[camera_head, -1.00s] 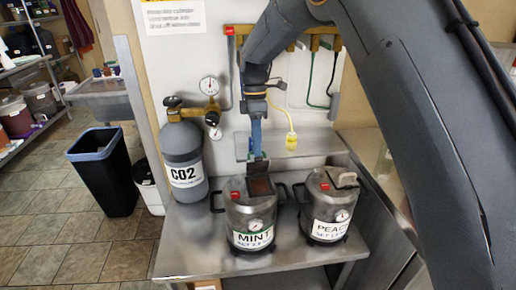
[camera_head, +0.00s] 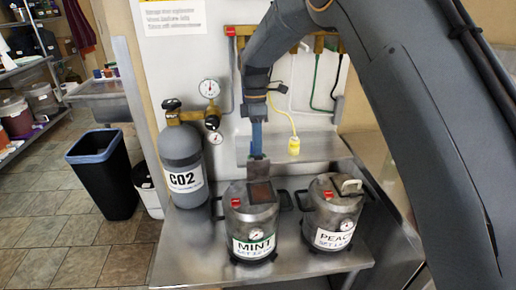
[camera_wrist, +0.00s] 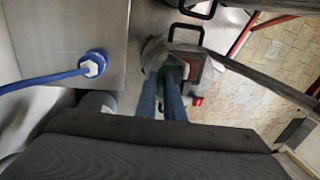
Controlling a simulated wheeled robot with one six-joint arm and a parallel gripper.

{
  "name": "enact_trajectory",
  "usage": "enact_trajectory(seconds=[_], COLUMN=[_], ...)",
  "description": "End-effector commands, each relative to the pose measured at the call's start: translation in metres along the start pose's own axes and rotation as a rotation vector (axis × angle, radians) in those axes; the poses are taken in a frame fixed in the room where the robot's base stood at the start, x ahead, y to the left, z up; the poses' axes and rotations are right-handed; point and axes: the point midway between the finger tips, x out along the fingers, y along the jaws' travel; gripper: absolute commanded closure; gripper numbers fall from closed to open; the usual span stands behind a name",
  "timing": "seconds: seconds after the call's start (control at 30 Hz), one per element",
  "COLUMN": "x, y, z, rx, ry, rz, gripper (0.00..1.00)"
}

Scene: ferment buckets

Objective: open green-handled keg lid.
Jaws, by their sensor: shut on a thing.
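The MINT keg (camera_head: 253,222) is a grey steel keg with a green-edged label, a gauge and a red tag, standing upright on the steel bench. My gripper (camera_head: 259,178) reaches down onto the top of this keg. In the wrist view my blue fingers (camera_wrist: 169,90) are close together at the keg's lid, shut on the green handle (camera_wrist: 174,72), of which only a little green shows. The fingers hide most of the handle. A dark brown square plate (camera_head: 261,192) shows on the lid. I cannot tell whether the lid is raised.
The PEACH keg (camera_head: 332,222) stands close on the right, with a pale handle on top. A grey CO2 cylinder (camera_head: 183,165) stands on the left. A wall shelf and hanging hoses are behind. The bench (camera_head: 210,262) is bare in front.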

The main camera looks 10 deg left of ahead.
Motion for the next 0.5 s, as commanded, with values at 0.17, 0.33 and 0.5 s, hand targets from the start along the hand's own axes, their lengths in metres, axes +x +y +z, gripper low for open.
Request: enact_trajectory(seconds=[0.17,0.33,0.5], x=[0.005,0.003,-0.008], y=[-0.002,-0.002,0.000], z=[0.002,0.001,0.001], rx=[-0.001,-0.001,-0.001], ry=[-0.005,-0.003,-0.001], rz=[-0.012,-0.007,-0.003], gripper=[0.73,0.73,0.73])
